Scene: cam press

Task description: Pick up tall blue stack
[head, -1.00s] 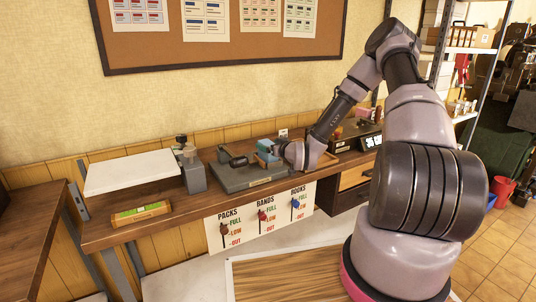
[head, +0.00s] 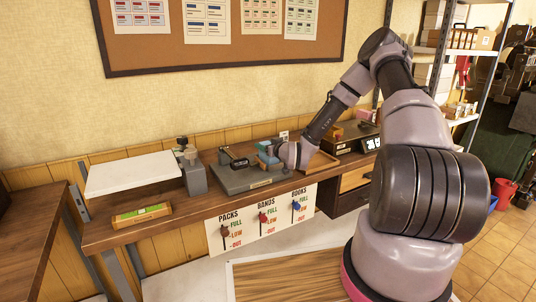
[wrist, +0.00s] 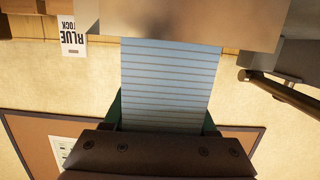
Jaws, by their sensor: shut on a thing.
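The tall blue stack (wrist: 170,85) fills the middle of the wrist view as many thin pale-blue layers. It also shows small in the head view (head: 267,150), at the grey press base, partly hidden by my gripper. My gripper (wrist: 165,128) is shut on the stack, with a green pad at each side of it. In the head view my gripper (head: 276,152) reaches in from the right. A tan-grey surface covers the stack's far end in the wrist view. I cannot tell whether the stack touches the base.
The grey press base (head: 240,184) with a black lever (head: 234,160) lies on the wooden bench. A wooden tray (head: 318,163) is right of my gripper. A white board (head: 130,173) and a grey post (head: 194,178) are to the left. A "BLUE STOCK" sign (wrist: 73,38) is behind.

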